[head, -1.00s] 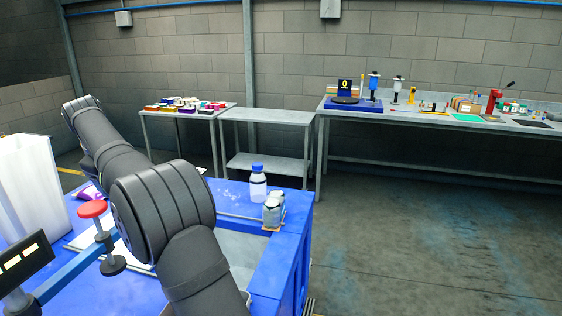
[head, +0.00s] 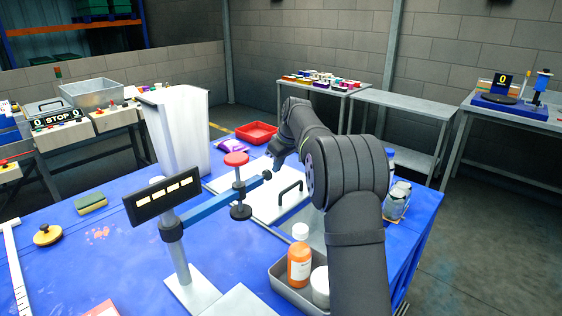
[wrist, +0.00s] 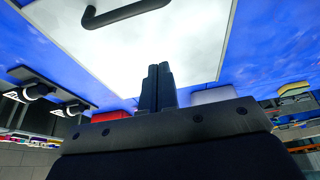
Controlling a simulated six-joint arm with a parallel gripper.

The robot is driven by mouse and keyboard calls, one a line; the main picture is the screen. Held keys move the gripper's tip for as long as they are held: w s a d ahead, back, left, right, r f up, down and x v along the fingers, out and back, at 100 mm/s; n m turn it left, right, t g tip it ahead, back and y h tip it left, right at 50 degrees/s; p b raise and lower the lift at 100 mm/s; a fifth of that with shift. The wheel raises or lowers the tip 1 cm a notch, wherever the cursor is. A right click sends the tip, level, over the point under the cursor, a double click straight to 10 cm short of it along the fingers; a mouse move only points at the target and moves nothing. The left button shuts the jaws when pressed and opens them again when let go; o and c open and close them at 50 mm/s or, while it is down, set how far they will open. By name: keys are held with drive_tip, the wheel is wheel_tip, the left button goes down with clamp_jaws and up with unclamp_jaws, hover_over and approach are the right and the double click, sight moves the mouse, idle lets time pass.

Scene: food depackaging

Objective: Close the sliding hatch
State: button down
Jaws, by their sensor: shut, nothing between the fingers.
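The sliding hatch is a flat white panel (head: 258,202) with a black bar handle (head: 290,192), set in the blue tabletop. In the wrist view the white panel (wrist: 150,45) fills the upper middle, with its black handle (wrist: 125,13) at the top edge. A grey area (head: 312,226) lies on the near right side of the panel, partly hidden by my arm; I cannot tell how open the hatch is. My gripper (head: 276,168) is at the panel's far side, apart from the handle. In the wrist view my gripper's fingers (wrist: 158,72) are together and empty.
A scale-like stand with a blue beam (head: 212,204) and red knob (head: 236,159) stands left of the panel. A white bin (head: 180,130), purple packet (head: 231,146) and red tray (head: 257,133) are behind. A grey tray (head: 284,283) holds an orange bottle (head: 299,262) in front.

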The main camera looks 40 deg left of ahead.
hover_over(274, 195)
wheel_tip(274, 195, down, 6)
drive_tip(key=shift+r, duration=0.25)
drive_tip(key=d, duration=0.2)
drive_tip(key=shift+d, duration=0.3)
drive_tip(key=shift+d+f, duration=0.1)
drive_tip(key=shift+d, duration=0.6)
drive_tip(key=shift+d, duration=0.1)
drive_tip(key=d, duration=3)
drive_tip(key=shift+d+f, duration=0.1)
drive_tip(key=shift+f, duration=0.05)
